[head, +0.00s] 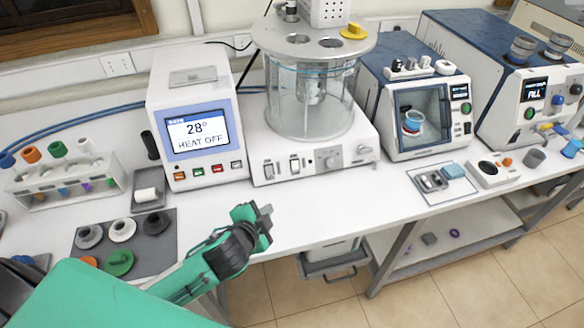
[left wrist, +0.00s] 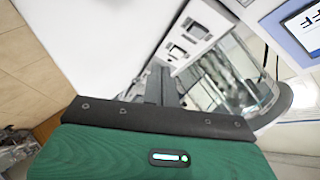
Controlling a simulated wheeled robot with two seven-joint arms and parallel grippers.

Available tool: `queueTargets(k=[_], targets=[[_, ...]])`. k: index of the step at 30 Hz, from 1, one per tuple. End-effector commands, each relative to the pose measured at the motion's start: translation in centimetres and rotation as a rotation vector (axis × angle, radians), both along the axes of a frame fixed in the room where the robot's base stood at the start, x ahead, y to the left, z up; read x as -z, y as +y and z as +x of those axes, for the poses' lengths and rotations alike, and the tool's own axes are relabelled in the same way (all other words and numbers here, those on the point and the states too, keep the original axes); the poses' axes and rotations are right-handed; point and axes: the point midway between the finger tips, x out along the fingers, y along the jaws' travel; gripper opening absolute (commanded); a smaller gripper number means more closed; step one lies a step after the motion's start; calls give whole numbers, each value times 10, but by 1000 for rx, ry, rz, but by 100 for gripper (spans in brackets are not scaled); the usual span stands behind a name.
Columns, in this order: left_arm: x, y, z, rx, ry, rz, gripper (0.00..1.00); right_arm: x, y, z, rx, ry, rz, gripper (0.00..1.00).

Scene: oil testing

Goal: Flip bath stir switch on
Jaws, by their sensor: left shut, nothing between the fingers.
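The bath (head: 310,105) is a clear glass vessel under a round metal lid, on a white base (head: 350,152). My left gripper (head: 264,222) is shut and empty, in front of and below the panel, apart from the switches. In the left wrist view the closed fingers (left wrist: 160,82) point toward the panel, with a switch (left wrist: 195,28) beyond them. My right gripper is not in view.
A controller (head: 192,110) left of the bath reads 28° and HEAT OFF. A grey mat (head: 155,225) with several caps and a tube rack (head: 70,183) lie further left. The bench (head: 335,205) before the bath is clear; its front edge is near my gripper.

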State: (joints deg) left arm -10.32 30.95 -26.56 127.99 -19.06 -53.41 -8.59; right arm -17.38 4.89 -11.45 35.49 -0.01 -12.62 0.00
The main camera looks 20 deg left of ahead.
Motion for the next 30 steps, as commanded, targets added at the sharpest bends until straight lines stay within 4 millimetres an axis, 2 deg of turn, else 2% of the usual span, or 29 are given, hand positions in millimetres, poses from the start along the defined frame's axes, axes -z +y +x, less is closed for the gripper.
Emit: queueTargets(k=[1,3,7,13,25,30], targets=[[-6,0,13,57,-55,59,0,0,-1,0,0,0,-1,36],[-13,-4,25,131,-123,127,0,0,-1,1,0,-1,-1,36],[-21,-7,39,232,-211,225,0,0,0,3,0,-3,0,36],[-25,-9,47,300,-262,289,0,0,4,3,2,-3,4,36],[-25,-10,49,302,-265,289,0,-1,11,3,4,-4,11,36],[-23,-13,66,300,-264,290,0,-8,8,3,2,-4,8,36]])
